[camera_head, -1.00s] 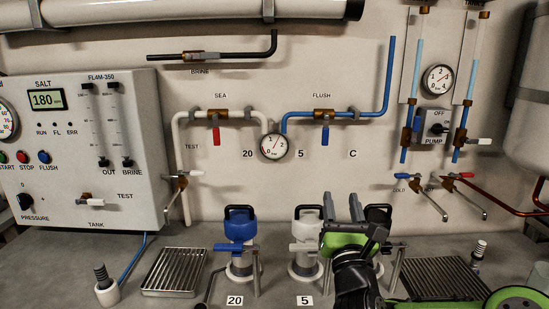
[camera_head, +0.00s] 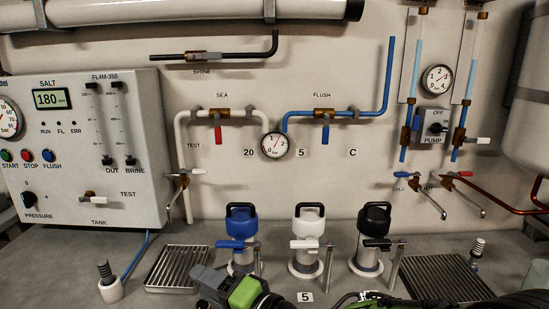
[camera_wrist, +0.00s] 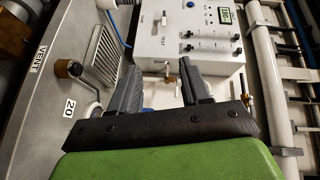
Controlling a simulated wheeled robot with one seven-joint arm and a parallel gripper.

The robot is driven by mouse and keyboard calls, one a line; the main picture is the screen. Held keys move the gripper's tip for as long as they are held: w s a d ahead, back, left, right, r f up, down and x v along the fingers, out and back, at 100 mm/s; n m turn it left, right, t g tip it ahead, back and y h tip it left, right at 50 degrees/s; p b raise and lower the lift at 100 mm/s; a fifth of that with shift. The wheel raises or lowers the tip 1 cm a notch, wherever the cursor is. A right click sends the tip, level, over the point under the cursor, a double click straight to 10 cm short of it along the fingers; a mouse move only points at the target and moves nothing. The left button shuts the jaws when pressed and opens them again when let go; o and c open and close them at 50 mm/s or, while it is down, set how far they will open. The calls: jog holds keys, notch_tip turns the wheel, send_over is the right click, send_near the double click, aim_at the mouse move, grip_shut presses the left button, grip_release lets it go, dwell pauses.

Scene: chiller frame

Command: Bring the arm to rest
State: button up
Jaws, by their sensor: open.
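My gripper (camera_head: 203,279) is low at the front of the head view, its green body to the right of its grey fingers. It is in front of and below the blue-topped filter housing (camera_head: 240,225). In the wrist view my gripper (camera_wrist: 160,82) shows two dark fingers standing apart with nothing held between them. My arm runs out of the bottom of the head view and most of it is hidden.
A white-topped housing (camera_head: 309,224) and a black-topped housing (camera_head: 374,223) stand right of the blue one. Drain grates lie at left (camera_head: 178,268) and right (camera_head: 446,277). The control panel (camera_head: 130,185) is at the left. A capped stub (camera_head: 109,285) stands at front left.

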jog(key=s+d+f+n+g+h, duration=0.2)
jog(key=s+d+f+n+h, duration=0.25)
jog(key=d+f+h, duration=0.2)
jog(key=s+d+r+g+h+p, duration=0.1)
jog(key=s+d+h, duration=0.3)
jog(key=s+d, duration=0.45)
jog(key=s+d+g+h, duration=0.1)
jog(key=s+d+h, duration=0.4)
jog(key=d, duration=0.7)
notch_tip(320, 180, up, 17)
jog(key=p, duration=1.6)
jog(key=shift+s+a+y+p, duration=0.25)
jog(key=shift+s+y+p, duration=0.1)
jog(key=shift+y, duration=0.1)
